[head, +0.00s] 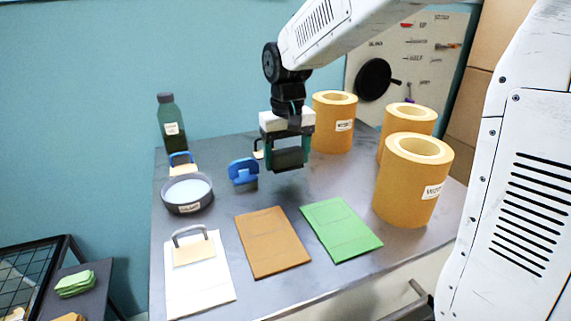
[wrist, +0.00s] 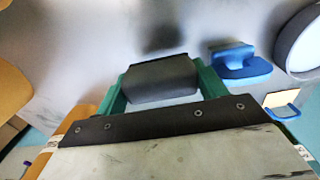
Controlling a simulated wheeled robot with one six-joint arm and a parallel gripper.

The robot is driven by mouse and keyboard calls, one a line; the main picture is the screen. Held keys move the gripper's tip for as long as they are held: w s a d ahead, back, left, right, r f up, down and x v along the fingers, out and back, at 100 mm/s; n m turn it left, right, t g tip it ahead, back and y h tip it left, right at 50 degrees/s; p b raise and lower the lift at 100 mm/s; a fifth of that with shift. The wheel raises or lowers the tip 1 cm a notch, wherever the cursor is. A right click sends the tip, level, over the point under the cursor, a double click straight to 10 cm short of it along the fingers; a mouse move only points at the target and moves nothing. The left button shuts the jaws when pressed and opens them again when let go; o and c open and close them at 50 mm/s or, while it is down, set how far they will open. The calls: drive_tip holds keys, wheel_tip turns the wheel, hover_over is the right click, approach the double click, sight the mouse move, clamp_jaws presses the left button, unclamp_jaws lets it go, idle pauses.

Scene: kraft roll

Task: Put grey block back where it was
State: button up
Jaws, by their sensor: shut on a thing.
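My gripper (head: 287,150) has green fingers and hangs over the back middle of the table. It is shut on a dark grey block (head: 289,159), which sits between the two fingers. The grey block also shows between the fingers in the wrist view (wrist: 160,80). It looks held above the grey table (head: 215,145), with a dark shadow on the table in the wrist view. The exact height cannot be told.
A blue-handled tool (head: 243,172) stands just left of my gripper. Kraft rolls (head: 334,125) stand to the right. White (head: 200,290), brown (head: 270,243) and green (head: 340,228) sheets lie in front. A round dish (head: 187,195) and a bottle (head: 171,122) are left.

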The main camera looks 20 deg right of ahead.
sight(286, 176)
drive_tip(key=shift+w+d, duration=0.15)
drive_tip(key=shift+w, duration=0.35)
drive_tip(key=shift+w+d, duration=0.15)
drive_tip(key=shift+w, duration=0.35)
drive_tip(key=shift+f, duration=1.8)
drive_tip(key=shift+f, duration=0.1)
drive_tip(key=o, duration=1)
drive_tip(key=shift+f, duration=0.1)
